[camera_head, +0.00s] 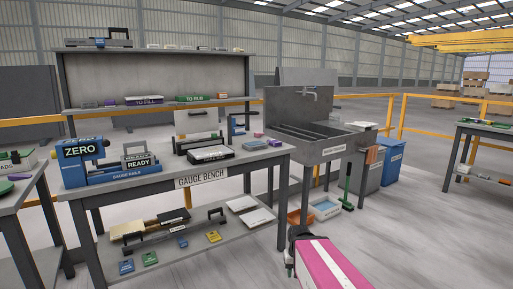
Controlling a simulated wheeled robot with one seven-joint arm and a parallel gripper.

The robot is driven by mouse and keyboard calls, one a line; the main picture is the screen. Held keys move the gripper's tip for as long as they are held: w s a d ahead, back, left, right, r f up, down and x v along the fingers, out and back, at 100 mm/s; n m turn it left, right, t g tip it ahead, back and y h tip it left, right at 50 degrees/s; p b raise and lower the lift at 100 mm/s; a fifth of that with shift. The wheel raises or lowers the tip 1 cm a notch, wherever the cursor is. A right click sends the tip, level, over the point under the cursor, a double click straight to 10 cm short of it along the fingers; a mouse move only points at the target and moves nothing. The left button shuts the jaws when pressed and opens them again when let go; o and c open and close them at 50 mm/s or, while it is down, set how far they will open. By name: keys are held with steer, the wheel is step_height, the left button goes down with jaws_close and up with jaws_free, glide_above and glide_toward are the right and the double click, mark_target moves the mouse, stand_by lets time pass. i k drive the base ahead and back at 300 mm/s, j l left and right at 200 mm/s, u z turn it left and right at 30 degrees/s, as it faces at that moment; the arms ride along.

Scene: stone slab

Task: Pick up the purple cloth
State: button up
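A small flat purple piece (275,142) lies near the right end of the gauge bench top (237,166), beside other small items. It may be the purple cloth, but it is too small to tell. My pink and white arm link shows at the bottom, in front of the bench's right end. My gripper's fingers cannot be made out.
A blue "ZERO" device (85,151) and a black-and-white case (210,154) stand on the bench. A grey sink (318,147) and a blue bin (392,161) are to the right. Bins and a green-handled tool (347,184) stand near the sink. The right foreground floor is clear.

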mark_target(275, 143)
steer(key=i+l+u, duration=0.1)
steer(key=i+l, duration=0.15)
steer(key=i, duration=0.15)
steer(key=i+l+u, duration=0.1)
steer(key=i+l, duration=0.2)
steer(key=i, duration=0.1)
